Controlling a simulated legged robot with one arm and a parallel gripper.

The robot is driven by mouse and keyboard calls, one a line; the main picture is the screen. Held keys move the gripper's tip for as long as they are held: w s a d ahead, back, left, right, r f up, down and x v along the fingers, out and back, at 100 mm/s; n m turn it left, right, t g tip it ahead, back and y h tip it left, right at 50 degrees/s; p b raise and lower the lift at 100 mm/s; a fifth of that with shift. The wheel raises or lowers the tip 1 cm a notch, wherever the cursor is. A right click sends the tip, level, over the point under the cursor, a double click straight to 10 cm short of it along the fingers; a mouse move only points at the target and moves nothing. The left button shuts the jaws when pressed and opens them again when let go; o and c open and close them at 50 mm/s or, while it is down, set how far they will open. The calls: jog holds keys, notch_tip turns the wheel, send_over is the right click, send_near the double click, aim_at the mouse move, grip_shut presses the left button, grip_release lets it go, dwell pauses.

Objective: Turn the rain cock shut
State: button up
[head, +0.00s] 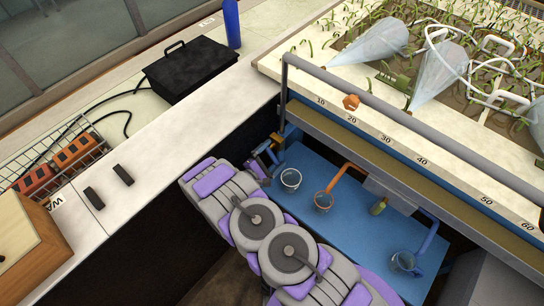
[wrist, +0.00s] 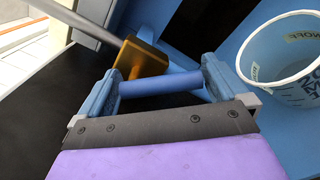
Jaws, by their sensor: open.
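The rain cock shows in the wrist view as a brass-coloured body (wrist: 141,58) on the end of a grey pipe, with a blue bar-shaped handle (wrist: 160,84) in front of it. In the head view its brass body (head: 277,138) is small, below the left end of the grey rail. My gripper (wrist: 163,72) is open, with the blue handle lying across the gap between its two fingers. I cannot tell whether either finger touches the handle. In the head view my gripper (head: 262,158) is at the cock, partly hidden by my arm.
A white-rimmed bucket (wrist: 290,75) stands close right of my gripper; it shows in the head view (head: 290,179) on the blue surface (head: 335,225). The grey rail (head: 420,135) and planted flume bed (head: 300,65) lie above right. A black case (head: 190,70) rests on the left bench.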

jog(key=shift+w+d, duration=0.1)
jog(key=shift+c, duration=0.4)
jog(key=c, duration=1.1)
jog(key=shift+f+m+p, duration=0.1)
jog(key=shift+m+p, duration=0.4)
jog(key=shift+f+m+p, duration=0.15)
jog(key=shift+m+p, duration=0.15)
jog(key=shift+m, duration=0.2)
jog(key=shift+w+a+f+m, duration=0.2)
jog(key=shift+f+m, duration=0.05)
jog(key=shift+m, duration=0.75)
jog(key=shift+w+a+f+m+b, duration=0.2)
jog(key=shift+m+b, duration=0.45)
jog(key=shift+m, duration=0.45)
jog(key=shift+a+f+m+b, duration=0.1)
jog(key=shift+a+m+b, duration=0.15)
jog(key=shift+m+b, duration=0.6)
jog(key=shift+m, duration=0.45)
